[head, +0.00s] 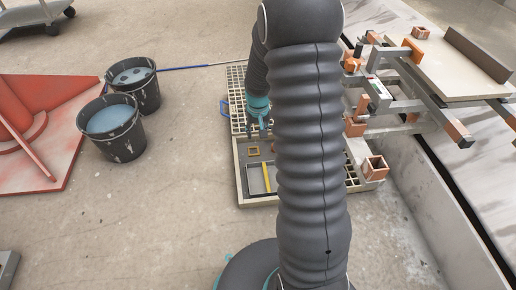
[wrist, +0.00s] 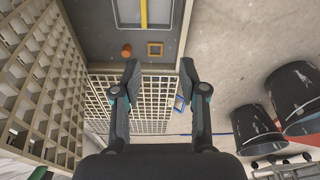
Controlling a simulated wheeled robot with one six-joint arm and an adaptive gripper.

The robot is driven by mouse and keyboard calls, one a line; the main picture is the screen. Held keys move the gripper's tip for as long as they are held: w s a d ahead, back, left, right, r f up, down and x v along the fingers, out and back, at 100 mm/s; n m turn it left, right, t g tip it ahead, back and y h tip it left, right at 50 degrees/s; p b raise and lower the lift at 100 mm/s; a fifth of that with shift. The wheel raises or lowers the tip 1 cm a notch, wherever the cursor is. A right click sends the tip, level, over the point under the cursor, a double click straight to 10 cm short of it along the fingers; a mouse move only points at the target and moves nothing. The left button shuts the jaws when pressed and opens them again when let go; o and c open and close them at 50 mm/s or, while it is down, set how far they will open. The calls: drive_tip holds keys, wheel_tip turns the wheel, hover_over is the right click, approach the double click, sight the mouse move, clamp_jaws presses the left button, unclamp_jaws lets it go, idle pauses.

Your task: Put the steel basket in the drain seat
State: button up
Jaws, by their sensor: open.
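My gripper (wrist: 160,68) is open and empty above the grated pit, with its fingers pointing into it; in the head view the gripper (head: 259,129) is partly behind my arm. I cannot make out a steel basket for sure; my arm hides part of the pit.
A pale grating (wrist: 150,112) covers part of the pit. A dark-edged panel with a yellow strip (head: 266,178) and an orange piece (wrist: 126,50) are in the pit. Two black buckets (head: 134,86) (head: 113,128) stand left. A rack with orange ends (head: 398,105) stands right.

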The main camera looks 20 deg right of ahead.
drive_tip(key=s+a+r+t, duration=0.1)
drive_tip(key=s+a+r, duration=0.1)
drive_tip(key=r, duration=0.3)
drive_tip(key=s+a+r, duration=0.2)
drive_tip(key=r, duration=0.3)
drive_tip(key=s+a+r+n+t, duration=0.1)
drive_tip(key=s+a+r, duration=0.3)
drive_tip(key=s+r, duration=0.3)
drive_tip(key=s+a+r+n+t, duration=0.1)
drive_tip(key=s+a+r, duration=0.3)
drive_tip(key=s, duration=1.2)
wheel_tip(320, 180, up, 4)
drive_tip(key=shift+s+r+t, duration=0.15)
drive_tip(key=shift+r+t, duration=0.1)
drive_tip(key=shift+t, duration=0.25)
drive_tip(key=shift+d, duration=0.1)
